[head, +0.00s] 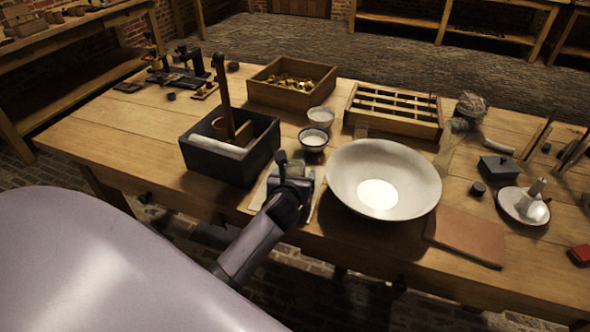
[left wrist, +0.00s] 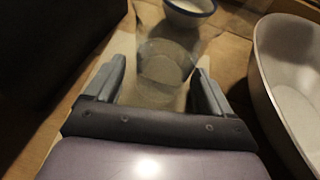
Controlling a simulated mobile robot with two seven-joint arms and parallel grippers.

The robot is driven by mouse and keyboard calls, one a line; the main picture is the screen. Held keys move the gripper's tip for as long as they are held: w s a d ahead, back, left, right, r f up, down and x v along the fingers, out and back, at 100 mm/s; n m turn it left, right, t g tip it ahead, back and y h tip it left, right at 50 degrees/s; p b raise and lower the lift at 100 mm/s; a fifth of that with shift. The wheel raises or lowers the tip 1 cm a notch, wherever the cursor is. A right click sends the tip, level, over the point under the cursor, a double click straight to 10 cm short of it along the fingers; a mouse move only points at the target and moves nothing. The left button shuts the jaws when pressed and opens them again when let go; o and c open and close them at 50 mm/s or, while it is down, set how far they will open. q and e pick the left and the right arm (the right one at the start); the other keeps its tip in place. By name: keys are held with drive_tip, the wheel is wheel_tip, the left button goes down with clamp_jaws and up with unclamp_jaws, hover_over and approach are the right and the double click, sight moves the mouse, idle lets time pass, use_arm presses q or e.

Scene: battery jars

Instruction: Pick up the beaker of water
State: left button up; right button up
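A clear glass beaker (left wrist: 166,66) stands on the table in the left wrist view, between the two fingers of my left gripper (left wrist: 159,68). Gaps show between the beaker and both fingers, so the gripper is open and not clamped on it. The water is hard to make out. In the head view my left gripper (head: 290,180) is at the table's front edge, between the dark box and the big white bowl. There it largely hides the beaker. My right gripper is not in view.
A dark box (head: 205,160) stands close on the left and a wide white bowl (head: 345,185) close on the right. Two small bowls, the nearer one blue-rimmed (head: 313,138), are just behind. A wooden box (head: 262,90) and slatted rack (head: 390,125) stand farther back.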

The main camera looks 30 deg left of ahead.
use_arm(q)
drive_tip(key=c, duration=0.9)
drive_tip(key=shift+c, duration=0.2)
drive_tip(key=shift+r, duration=0.15)
